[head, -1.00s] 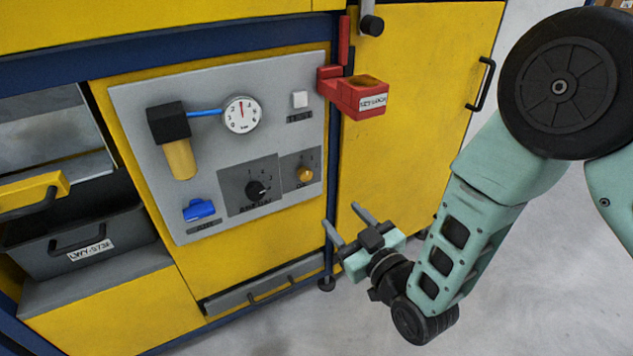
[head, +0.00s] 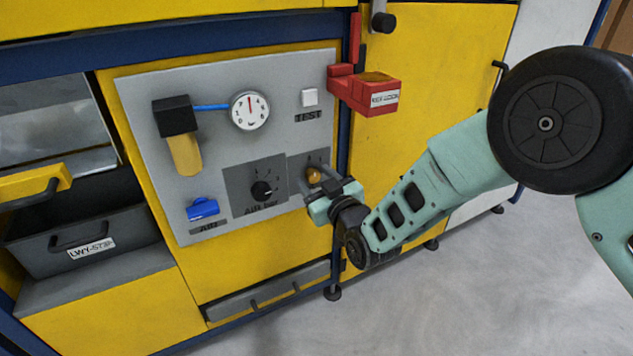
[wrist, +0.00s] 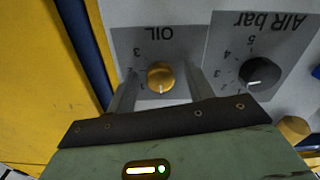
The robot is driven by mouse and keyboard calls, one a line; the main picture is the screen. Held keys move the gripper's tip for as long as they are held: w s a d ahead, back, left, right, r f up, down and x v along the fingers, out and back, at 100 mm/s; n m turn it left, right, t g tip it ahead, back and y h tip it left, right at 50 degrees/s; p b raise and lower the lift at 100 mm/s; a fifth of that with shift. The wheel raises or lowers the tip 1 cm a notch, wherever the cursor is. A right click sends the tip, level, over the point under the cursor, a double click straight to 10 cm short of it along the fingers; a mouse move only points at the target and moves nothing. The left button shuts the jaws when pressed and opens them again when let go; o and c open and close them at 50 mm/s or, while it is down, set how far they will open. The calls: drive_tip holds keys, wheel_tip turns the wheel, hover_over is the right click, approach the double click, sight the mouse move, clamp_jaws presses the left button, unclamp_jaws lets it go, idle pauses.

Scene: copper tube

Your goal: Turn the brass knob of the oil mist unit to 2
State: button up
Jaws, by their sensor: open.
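The brass knob (wrist: 160,76) sits on the dark OIL plate (wrist: 143,44) of the grey panel, and in the wrist view this label is upside down. Numbers 1, 2 and 3 are along one side of the knob. I cannot clearly tell which number the knob points to. My gripper (wrist: 162,82) is open, with one finger on each side of the knob and visible gaps to it. In the head view the brass knob (head: 313,174) is partly hidden by my gripper (head: 320,181), which is at the panel's lower right.
The black AIR bar knob (head: 261,191) is just left of the OIL plate. A red key-lock box (head: 370,92) juts out above right. A gauge (head: 250,111), a white TEST button (head: 310,97) and a blue valve (head: 203,208) are also on the panel.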

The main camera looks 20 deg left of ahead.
drive_tip(key=c, duration=1)
drive_tip(key=shift+m, duration=0.3)
drive_tip(key=shift+o, duration=0.2)
drive_tip(key=m, duration=0.3)
drive_tip(key=shift+m, duration=0.3)
drive_tip(key=m, duration=0.4)
drive_tip(key=shift+m+b, duration=0.3)
drive_tip(key=m, duration=0.4)
drive_tip(key=shift+m, duration=0.3)
drive_tip(key=shift+s+m+b, duration=0.1)
drive_tip(key=shift+m+b, duration=0.3)
drive_tip(key=shift+m, duration=1.8)
